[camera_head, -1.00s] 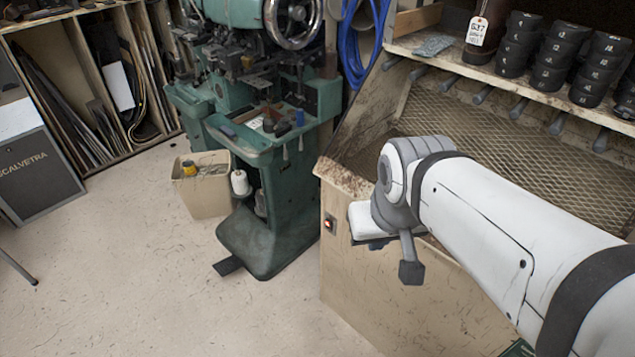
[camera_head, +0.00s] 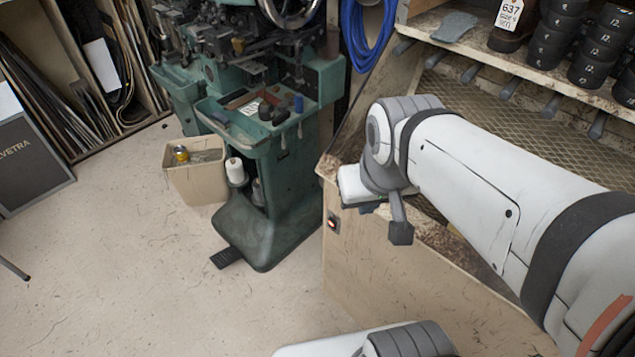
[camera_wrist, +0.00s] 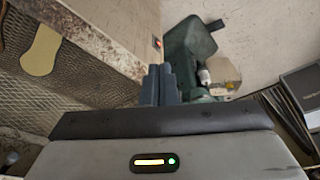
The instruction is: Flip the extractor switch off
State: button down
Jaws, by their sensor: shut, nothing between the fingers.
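The extractor switch (camera_head: 333,222) is a small red-lit rocker in a dark plate on the pale wooden side panel of the bench (camera_head: 390,275), near its left edge. In the wrist view the switch (camera_wrist: 157,43) is a small red spot just above the fingertips in the picture. My gripper (camera_wrist: 158,68) is shut and empty, its two dark fingers together. A gap to the switch seems to remain, but I cannot tell how deep it is. In the head view my wrist is above and right of the switch; my fingertips are not clear there.
A green stitching machine (camera_head: 275,190) stands left of the bench, with a bin (camera_head: 195,178) beside it. The bench has a mesh grille (camera_head: 480,120) and a shelf with black stacked parts (camera_head: 555,45). Open floor (camera_head: 130,270) lies at the left.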

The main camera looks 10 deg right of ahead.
aim_at(331, 225)
jog(key=w+a+f+n+h+b, duration=0.1)
jog(key=w+f+b, duration=0.5)
jog(key=f, duration=0.6)
jog(key=w+a+f+n+h+b, duration=0.1)
jog(key=w+a+f+n+b, duration=0.2)
jog(key=w+f+b, duration=0.4)
jog(key=w+a+f+n+h+b, duration=0.2)
jog(key=w+f+b, duration=0.4)
jog(key=w+f, duration=0.5)
notch_tip(331, 225, down, 8)
jog(key=shift+w+a+f+n, duration=0.15)
jog(key=shift+w+a+n, duration=0.25)
jog(key=shift+a+n, duration=0.2)
jog(key=shift+d+f, duration=0.1)
jog(key=w+d+f, duration=0.4)
jog(key=d+f, duration=0.2)
jog(key=f, duration=0.2)
jog(key=shift+w+d+f+b, duration=0.15)
jog(key=shift+w+d+b, duration=0.15)
jog(key=shift+w+b, duration=0.1)
jog(key=shift+a, duration=0.1)
